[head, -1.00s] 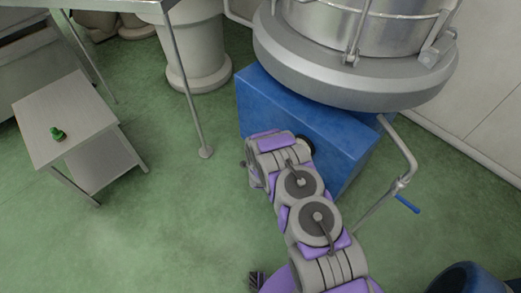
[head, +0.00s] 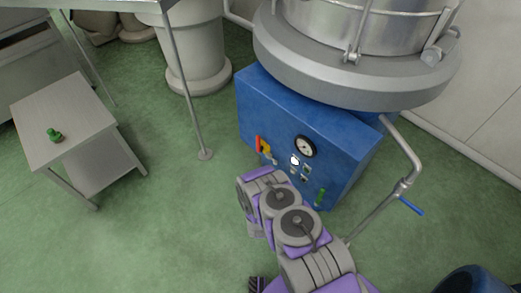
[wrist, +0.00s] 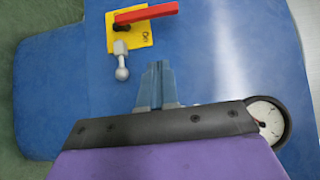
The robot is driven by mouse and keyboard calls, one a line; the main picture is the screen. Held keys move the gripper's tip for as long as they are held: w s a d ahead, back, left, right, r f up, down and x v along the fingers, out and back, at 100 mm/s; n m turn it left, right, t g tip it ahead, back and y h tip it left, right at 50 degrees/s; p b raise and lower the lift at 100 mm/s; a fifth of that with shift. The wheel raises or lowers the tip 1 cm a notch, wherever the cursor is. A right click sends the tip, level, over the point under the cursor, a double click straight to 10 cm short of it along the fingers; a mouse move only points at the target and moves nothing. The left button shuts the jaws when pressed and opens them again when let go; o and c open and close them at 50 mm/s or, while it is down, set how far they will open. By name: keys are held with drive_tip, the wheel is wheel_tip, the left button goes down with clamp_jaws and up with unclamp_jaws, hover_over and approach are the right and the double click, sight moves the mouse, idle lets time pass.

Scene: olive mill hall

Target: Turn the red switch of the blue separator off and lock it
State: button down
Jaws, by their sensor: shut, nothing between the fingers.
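The blue separator's cabinet (head: 275,110) stands under a large steel drum. Its red switch (head: 258,143) sits on a yellow plate (head: 266,149) at the left of the panel. In the wrist view the red switch handle (wrist: 146,13) lies nearly horizontal across the top of the yellow plate (wrist: 143,35), whose small dark lettering is hard to read. A grey piece with a rounded end (wrist: 122,62) sits at the plate's lower left. My gripper (wrist: 157,72) is shut and empty, below and right of the plate, apart from the switch. In the head view its fingertips are hidden.
A round gauge (head: 305,146) sits right of the switch, near small panel controls. A small green object (head: 55,135) stands on a low table (head: 65,105) at left. A pipe with a blue lever (head: 411,206) is at right. Green floor is free at lower left.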

drive_tip(key=shift+w, duration=0.15)
drive_tip(key=b, duration=0.4)
hover_over(260, 149)
drive_tip(key=s, duration=0.4)
drive_tip(key=shift+w+d, duration=0.15)
drive_tip(key=shift+r, duration=0.1)
